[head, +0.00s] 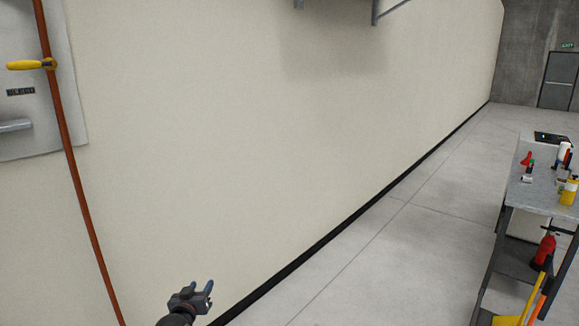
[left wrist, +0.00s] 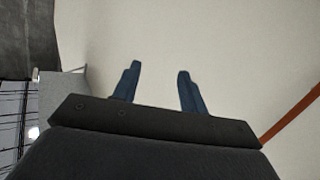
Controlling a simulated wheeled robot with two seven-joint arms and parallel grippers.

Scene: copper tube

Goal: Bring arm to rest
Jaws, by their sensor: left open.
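My left gripper (head: 199,289) is low in the head view, in front of the cream wall, with its fingers pointing up and away. In the left wrist view its two blue fingers (left wrist: 157,84) stand apart with nothing between them, so it is open and empty. A copper tube (head: 73,160) runs down the wall at the left of the head view, apart from the gripper. It also shows at the right edge of the left wrist view (left wrist: 291,114). My right gripper is in neither view.
A grey workbench (head: 546,195) with tools and bottles stands at the right. A red bottle (head: 545,250) is on its lower level. A grey panel (head: 45,110) is on the wall behind the tube. The floor (head: 400,245) between wall and bench is clear.

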